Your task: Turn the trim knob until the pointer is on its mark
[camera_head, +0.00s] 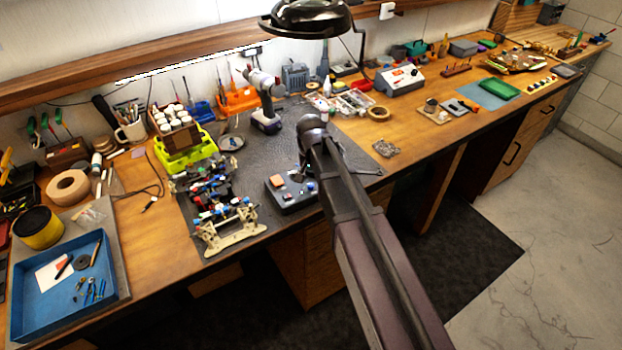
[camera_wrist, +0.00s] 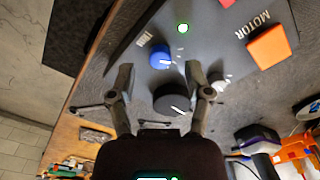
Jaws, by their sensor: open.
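A dark control box (camera_head: 290,201) lies on the grey mat; its top panel (camera_wrist: 213,50) fills the upper wrist view. A blue knob (camera_wrist: 159,57) with a white pointer line is just beyond my fingertips. A black knob (camera_wrist: 171,98) with a white line shows between the fingers, nearer the palm. My gripper (camera_wrist: 159,72) is open, with a finger on either side and nothing clamped. In the head view my arm hides most of it.
The panel has a green light (camera_wrist: 182,28), an orange block (camera_wrist: 268,47) by the word MOTOR and a small white knob (camera_wrist: 218,83). A car chassis (camera_head: 222,205) lies left of the box; a drill (camera_head: 263,100) stands behind. Bare mat (camera_head: 245,170) lies between.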

